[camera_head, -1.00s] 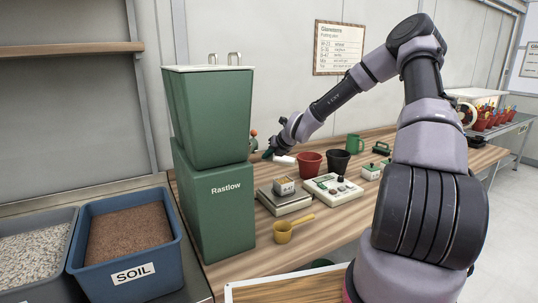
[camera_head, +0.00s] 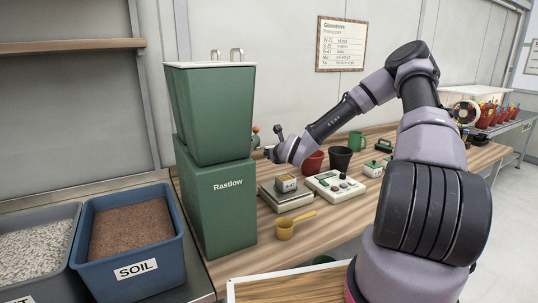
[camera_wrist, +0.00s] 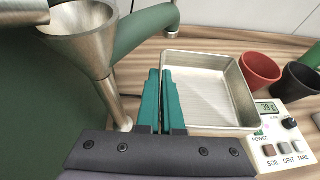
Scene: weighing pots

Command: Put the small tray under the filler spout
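The small tray (camera_wrist: 215,85) is a pale metal rectangular pan, empty, right of the fingers in the wrist view. My gripper (camera_wrist: 160,72) has its green fingers nearly together at the tray's left wall, with that wall apparently between them. The fingers hide much of this wall. The filler (camera_head: 215,150) is the green Rastlow machine on the bench. In the wrist view a metal funnel (camera_wrist: 88,40) with a thin tube shows left of my fingers, with a metal spout (camera_wrist: 22,12) above it. In the head view my wrist hides the tray.
A red pot (camera_wrist: 260,68) and a black pot (camera_wrist: 298,85) stand right of the tray. A control box (camera_head: 334,186) with buttons, a scale (camera_head: 286,200) holding a small container and a yellow scoop (camera_head: 286,230) are on the bench nearer the camera.

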